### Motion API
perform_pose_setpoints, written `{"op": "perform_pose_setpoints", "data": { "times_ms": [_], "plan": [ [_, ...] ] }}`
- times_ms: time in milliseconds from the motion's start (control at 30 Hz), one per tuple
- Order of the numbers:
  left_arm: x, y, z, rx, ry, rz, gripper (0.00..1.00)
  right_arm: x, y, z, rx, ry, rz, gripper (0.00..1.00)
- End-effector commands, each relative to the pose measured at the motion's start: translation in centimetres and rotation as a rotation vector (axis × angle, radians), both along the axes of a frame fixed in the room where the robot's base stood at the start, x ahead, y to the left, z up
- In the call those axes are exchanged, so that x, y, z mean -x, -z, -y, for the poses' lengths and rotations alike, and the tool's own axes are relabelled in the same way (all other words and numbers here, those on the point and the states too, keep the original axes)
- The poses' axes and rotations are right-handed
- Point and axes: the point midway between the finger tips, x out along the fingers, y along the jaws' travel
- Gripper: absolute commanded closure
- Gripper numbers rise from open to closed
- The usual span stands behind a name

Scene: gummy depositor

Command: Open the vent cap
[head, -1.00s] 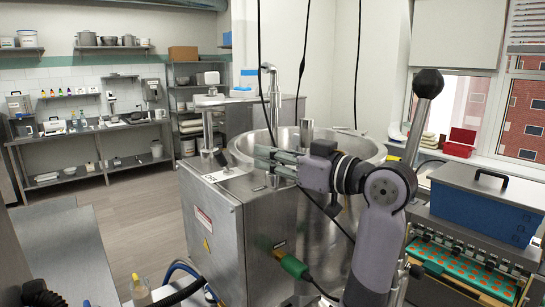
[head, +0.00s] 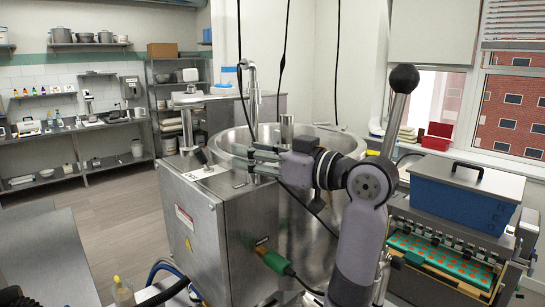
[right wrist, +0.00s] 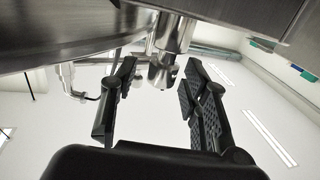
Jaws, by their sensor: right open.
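My right gripper (head: 243,158) is open, beside the top of the steel control box and in front of the steel kettle (head: 340,144). Its two dark fingers (right wrist: 158,98) show in the right wrist view, set apart. Between them, farther off, is a steel cylinder with a small end fitting (right wrist: 162,72); I cannot tell whether this is the vent cap. The fingers do not visibly grip it. In the head view, a tall steel pipe (head: 252,88) rises behind the gripper, and a shorter steel post (head: 287,132) stands near it. My left gripper is not in view.
The steel control box (head: 235,230) stands close below the gripper, with a green connector (head: 276,262) on its side. Dark cables hang near the kettle. A machine with a blue hopper (head: 462,200) stands at the right. Open floor (head: 130,225) lies at the left.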

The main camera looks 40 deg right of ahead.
Motion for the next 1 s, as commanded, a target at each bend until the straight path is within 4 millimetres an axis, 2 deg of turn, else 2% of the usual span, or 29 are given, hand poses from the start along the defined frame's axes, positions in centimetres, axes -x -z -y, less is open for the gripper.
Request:
{"op": "perform_pose_setpoints", "data": {
  "times_ms": [400,500,700,1000],
  "plan": [
    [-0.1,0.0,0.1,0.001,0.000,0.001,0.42,7.9,0.0,2.4,0.004,0.005,-0.001,0.58],
    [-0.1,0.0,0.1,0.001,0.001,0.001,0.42,9.3,0.0,2.8,0.003,0.003,0.001,0.58],
    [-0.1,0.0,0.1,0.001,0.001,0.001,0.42,10.8,0.0,3.2,0.002,0.001,0.000,0.58],
    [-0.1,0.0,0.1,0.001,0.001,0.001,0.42,10.9,0.0,3.2,0.001,0.000,-0.001,0.58]
  ]
}}
